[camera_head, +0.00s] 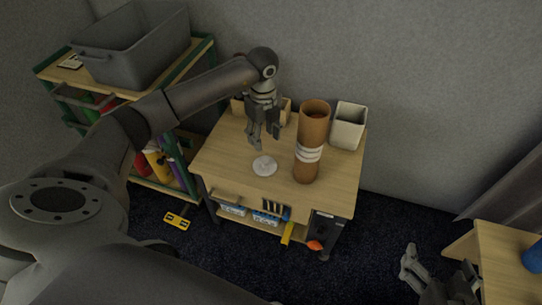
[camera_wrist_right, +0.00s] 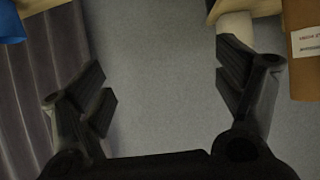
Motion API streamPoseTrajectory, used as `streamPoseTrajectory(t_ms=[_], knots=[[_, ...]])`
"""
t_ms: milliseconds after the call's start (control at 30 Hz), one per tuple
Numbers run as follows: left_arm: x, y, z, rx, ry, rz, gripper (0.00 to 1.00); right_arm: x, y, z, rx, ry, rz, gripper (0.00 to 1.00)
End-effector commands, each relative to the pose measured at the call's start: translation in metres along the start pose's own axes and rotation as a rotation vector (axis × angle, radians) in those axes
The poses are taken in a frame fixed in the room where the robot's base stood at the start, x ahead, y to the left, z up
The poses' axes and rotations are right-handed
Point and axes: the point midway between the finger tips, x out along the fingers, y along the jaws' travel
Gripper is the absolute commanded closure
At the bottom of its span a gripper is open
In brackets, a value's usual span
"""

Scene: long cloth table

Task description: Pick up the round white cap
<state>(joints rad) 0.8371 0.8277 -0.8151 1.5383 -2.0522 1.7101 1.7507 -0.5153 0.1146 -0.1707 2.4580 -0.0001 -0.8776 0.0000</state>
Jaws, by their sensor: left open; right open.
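The round white cap (camera_head: 264,166) lies flat on the light wooden top of the small workbench (camera_head: 232,158), near its front edge. My left gripper (camera_head: 264,142) points down just above and behind the cap. Its jaws are open and empty, and it looks apart from the cap. My right gripper (camera_head: 438,272) is at the lower right of the head view, away from the bench. It is open and empty there, and its spread fingers also show in the right wrist view (camera_wrist_right: 165,95). The cap does not show in the right wrist view.
A tall brown tube (camera_head: 313,135) with white bands stands right of the cap. A white square bin (camera_head: 348,128) is behind it. A shelf cart with a grey crate (camera_head: 130,50) stands at left. Another table (camera_head: 505,255) with a blue object is at lower right.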

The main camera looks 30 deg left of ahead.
Motion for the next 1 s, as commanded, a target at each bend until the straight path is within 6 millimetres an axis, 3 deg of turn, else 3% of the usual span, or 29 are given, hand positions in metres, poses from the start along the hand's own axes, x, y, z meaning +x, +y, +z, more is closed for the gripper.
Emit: streamPoseTrajectory(t_ms=[300, 667, 1000], knots=[[0.04, 0.0, -0.001, 0.0, 0.002, 0.001, 0.52, 0.004, -0.007, -0.046, 0.0, 0.241, -0.015, 0.13], [0.055, 0.0, -0.002, 0.002, 0.002, 0.001, 0.52, -0.001, -0.01, -0.07, 0.001, 0.364, -0.022, 0.13], [0.081, 0.0, -0.005, 0.001, 0.002, 0.001, 0.52, -0.018, -0.016, -0.114, 0.006, 0.623, -0.038, 0.13]])
